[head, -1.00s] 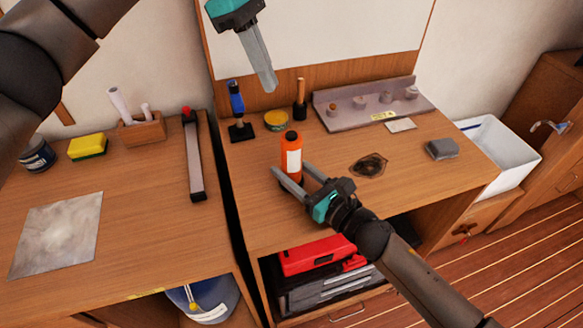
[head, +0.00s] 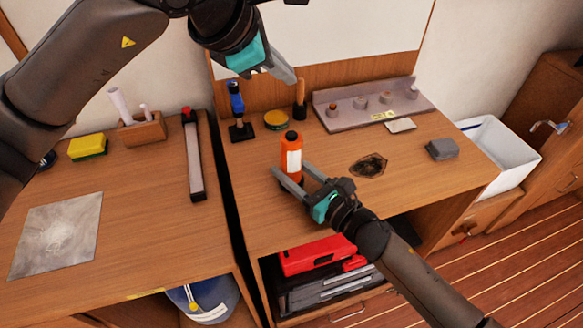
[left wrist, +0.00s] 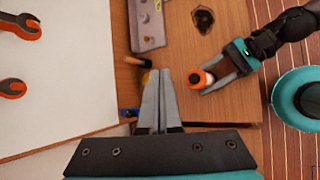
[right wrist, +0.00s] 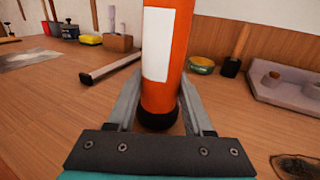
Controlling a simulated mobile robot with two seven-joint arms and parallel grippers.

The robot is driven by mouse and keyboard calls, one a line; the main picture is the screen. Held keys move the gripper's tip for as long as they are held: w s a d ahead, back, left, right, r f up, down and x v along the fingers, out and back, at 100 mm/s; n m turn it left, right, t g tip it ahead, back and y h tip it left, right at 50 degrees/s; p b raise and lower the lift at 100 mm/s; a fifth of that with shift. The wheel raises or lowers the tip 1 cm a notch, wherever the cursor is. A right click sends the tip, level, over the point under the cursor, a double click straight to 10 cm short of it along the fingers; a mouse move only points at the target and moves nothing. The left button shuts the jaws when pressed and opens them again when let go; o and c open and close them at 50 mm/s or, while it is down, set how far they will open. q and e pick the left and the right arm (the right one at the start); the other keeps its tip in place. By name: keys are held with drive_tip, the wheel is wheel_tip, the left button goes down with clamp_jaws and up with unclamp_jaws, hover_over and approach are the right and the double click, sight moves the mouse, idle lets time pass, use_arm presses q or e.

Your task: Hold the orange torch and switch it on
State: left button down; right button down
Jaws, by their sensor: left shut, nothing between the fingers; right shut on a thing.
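The orange torch (head: 291,152) stands upright on the wooden bench, with a white label and a black top. My right gripper (head: 292,170) is shut on it, one finger on each side. In the right wrist view the torch (right wrist: 166,75) is between the fingers, with its black lower end near the bench and its top out of frame. My left gripper (head: 292,78) is shut and empty, in the air above and behind the torch. In the left wrist view the torch (left wrist: 198,79) is right of the closed fingertips (left wrist: 159,72), apart from them.
A blue-handled tool (head: 237,105), a yellow tin (head: 276,120) and a wooden-handled tool (head: 300,98) stand behind the torch. A grey rack (head: 340,119) runs along the wall. A dark coil patch (head: 369,165) lies right of the torch. A gap separates the two benches.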

use_arm(q)
hover_over(286, 141)
drive_tip(key=shift+t, duration=0.3)
drive_tip(key=shift+f, duration=4.15)
drive_tip(key=shift+f, duration=0.1)
drive_tip(key=shift+f, duration=0.35)
drive_tip(key=shift+f, duration=0.35)
drive_tip(key=shift+r, duration=0.8)
drive_tip(key=shift+r, duration=0.1)
